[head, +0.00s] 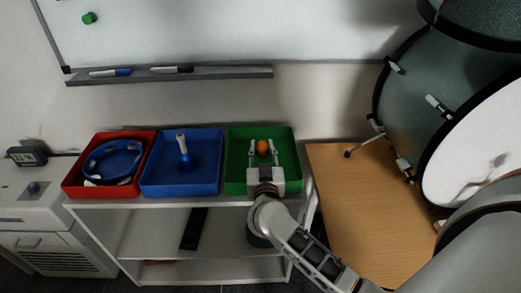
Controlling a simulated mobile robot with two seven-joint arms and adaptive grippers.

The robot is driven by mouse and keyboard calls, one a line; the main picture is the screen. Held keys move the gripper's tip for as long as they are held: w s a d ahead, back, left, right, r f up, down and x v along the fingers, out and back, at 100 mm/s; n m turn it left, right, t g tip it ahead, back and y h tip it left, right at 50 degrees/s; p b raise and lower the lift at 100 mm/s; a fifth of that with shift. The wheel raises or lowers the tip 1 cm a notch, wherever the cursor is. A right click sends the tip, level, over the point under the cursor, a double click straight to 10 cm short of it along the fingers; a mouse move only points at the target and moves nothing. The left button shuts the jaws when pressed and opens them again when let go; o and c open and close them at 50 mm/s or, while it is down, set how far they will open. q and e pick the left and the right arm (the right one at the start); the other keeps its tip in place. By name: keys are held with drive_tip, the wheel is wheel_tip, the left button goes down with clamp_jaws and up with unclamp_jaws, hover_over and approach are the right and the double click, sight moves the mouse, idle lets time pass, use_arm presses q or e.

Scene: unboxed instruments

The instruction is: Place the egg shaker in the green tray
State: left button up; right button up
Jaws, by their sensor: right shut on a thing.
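The orange egg shaker (262,147) shows between the fingers of my right gripper (262,150). The gripper is shut on the egg shaker. Both are over the green tray (289,150), within its outline in the head view. I cannot tell whether the egg touches the tray floor. The gripper's palm hides the tray's front middle. My left gripper is not in view.
A blue tray (207,170) holds a blue bell with a white handle (183,150). A red tray (72,180) holds a blue tambourine (112,160). They stand on a white shelf cart (130,212). A drum (420,95) stands on a wooden table (350,200) at right.

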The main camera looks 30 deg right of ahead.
drive_tip(key=shift+r, duration=0.15)
drive_tip(key=shift+f, duration=0.35)
drive_tip(key=shift+f, duration=0.3)
drive_tip(key=o, duration=1)
